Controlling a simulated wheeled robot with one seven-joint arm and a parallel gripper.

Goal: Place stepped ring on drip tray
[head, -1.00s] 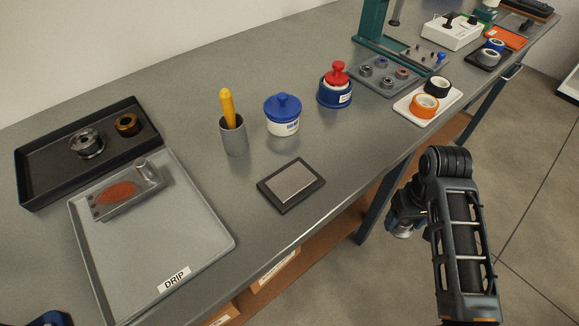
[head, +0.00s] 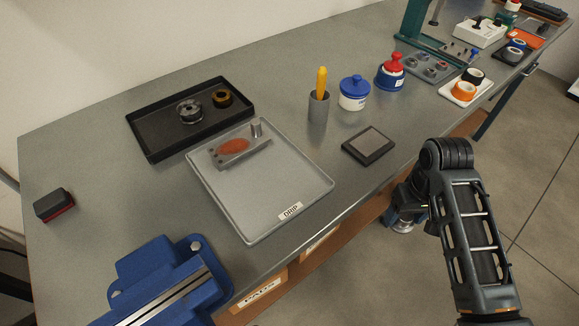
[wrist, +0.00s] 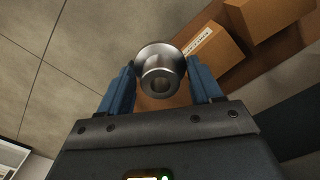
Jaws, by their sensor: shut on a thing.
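The stepped ring (wrist: 161,72) is a shiny silver stepped cylinder with a bore, seen end-on in the wrist view. My gripper (wrist: 163,80) is shut on it, with a blue finger at each side. In the head view my gripper (head: 404,212) is off the table's front edge, over the floor, partly hidden behind my arm. The drip tray (head: 275,185) is a shallow light-grey tray labelled DRIP on the bench, well left of my gripper. A grey metal plate with a rust-coloured patch (head: 234,147) lies in its far part; its near part is bare.
A black tray (head: 160,146) behind holds a silver part (head: 189,110) and a brass ring (head: 222,98). A blue vise (head: 165,285) stands at the near left. A dark pad (head: 368,145), grey cup (head: 318,108) and blue-lidded jar (head: 354,92) stand right of the drip tray.

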